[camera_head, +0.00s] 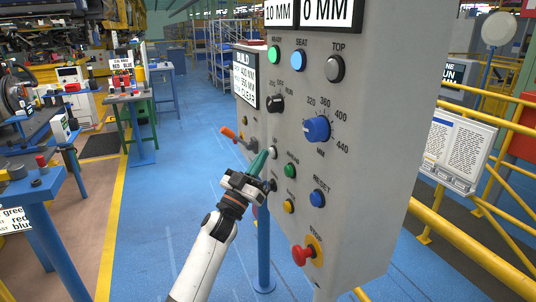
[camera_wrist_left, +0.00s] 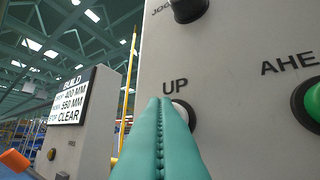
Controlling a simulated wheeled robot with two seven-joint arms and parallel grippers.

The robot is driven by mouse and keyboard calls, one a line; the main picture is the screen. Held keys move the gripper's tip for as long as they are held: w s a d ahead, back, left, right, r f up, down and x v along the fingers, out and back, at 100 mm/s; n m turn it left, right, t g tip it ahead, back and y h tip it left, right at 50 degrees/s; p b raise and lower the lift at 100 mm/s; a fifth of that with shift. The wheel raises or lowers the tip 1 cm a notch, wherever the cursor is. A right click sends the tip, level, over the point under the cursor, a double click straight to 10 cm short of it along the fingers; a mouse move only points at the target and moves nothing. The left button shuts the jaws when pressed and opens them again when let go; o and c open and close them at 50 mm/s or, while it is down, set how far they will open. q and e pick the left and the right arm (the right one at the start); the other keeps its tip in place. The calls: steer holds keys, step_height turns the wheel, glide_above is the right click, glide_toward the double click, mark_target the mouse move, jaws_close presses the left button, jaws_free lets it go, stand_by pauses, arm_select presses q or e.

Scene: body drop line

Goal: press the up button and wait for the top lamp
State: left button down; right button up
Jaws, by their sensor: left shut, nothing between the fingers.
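The grey control panel (camera_head: 318,160) stands at the centre right. The white up button (camera_head: 273,151) is on its lower left. In the left wrist view the up button (camera_wrist_left: 185,112) sits under the label UP, its left part hidden by my fingers. My left gripper (camera_head: 260,159) is shut and empty, its teal fingertips right at the button; I cannot tell whether they touch it. In the wrist view the closed fingers (camera_wrist_left: 160,106) lie side by side. The top lamp (camera_head: 335,68) is grey and looks unlit. My right gripper is not in view.
The green ready lamp (camera_head: 274,54) and blue seat lamp (camera_head: 298,60) look bright. Near the up button are a green button (camera_head: 290,171), a black selector knob (camera_head: 275,103) and an orange-handled lever (camera_head: 229,133). A red stop button (camera_head: 302,254) sits lower. Yellow railings (camera_head: 470,245) stand right.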

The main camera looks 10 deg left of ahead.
arm_select(q)
steer(key=shift+d, duration=0.1)
stand_by(0.3)
steer(key=shift+s+a+p, duration=0.5)
steer(key=shift+a+p, duration=0.05)
steer(key=shift+a, duration=0.25)
steer(key=s+a, duration=0.1)
steer(key=s+a+p, duration=0.1)
steer(key=a, duration=0.1)
steer(key=s+a+p, duration=0.1)
steer(key=a, duration=0.1)
steer(key=shift+s, duration=0.15)
stand_by(0.5)
